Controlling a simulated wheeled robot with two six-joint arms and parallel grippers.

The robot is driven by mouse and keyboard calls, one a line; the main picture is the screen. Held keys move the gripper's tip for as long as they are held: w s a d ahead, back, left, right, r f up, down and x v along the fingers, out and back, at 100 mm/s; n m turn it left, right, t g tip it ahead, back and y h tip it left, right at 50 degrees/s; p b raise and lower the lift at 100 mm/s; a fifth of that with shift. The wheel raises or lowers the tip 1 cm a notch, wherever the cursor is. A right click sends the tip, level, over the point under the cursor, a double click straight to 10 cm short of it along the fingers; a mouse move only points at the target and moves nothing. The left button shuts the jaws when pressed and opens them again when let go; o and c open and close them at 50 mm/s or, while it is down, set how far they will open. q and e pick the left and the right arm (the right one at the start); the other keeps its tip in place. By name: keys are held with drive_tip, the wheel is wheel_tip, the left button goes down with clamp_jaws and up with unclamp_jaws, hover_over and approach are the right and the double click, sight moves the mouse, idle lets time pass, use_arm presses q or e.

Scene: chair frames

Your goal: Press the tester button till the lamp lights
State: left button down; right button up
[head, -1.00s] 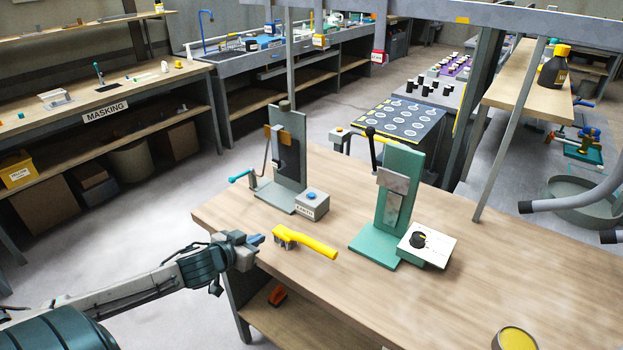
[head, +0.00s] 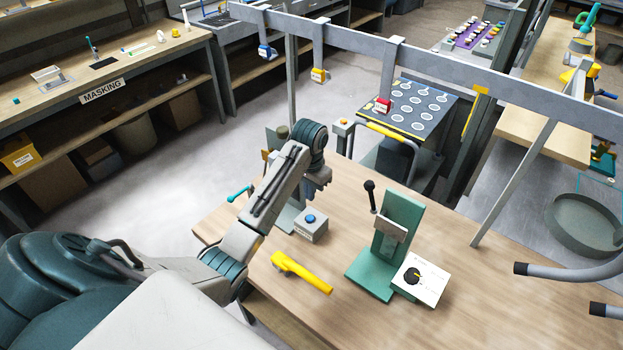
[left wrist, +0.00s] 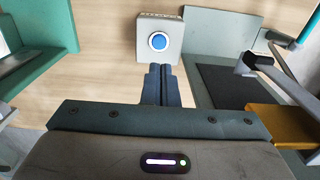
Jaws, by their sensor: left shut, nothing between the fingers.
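A small grey box (head: 311,231) with a round blue button (head: 310,218) on top sits on the wooden workbench. In the left wrist view the box (left wrist: 145,26) and its blue button (left wrist: 158,41) are just beyond my fingertips. My left gripper (head: 316,190) is above the bench near the box. In the left wrist view its dark fingers (left wrist: 160,72) are shut together and empty, pointing at the box, with their tips beside the button in the picture. Whether they touch the box, I cannot tell. I cannot make out a lit lamp. My right gripper is not in view.
A green press stand (head: 395,238) with a white dial plate (head: 420,278) stands right of the box. A yellow-handled tool (head: 303,273) lies in front. A grey stand (left wrist: 222,50), partly hidden by my arm in the head view, is close beside the box. The bench's right front is clear.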

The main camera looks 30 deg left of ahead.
sight(310, 218)
use_arm(q)
wheel_tip(310, 218, down, 7)
drive_tip(key=shift+r, duration=0.2)
drive_tip(key=shift+d+f, duration=0.1)
drive_tip(key=shift+f, duration=0.5)
drive_tip(key=shift+f, duration=0.15)
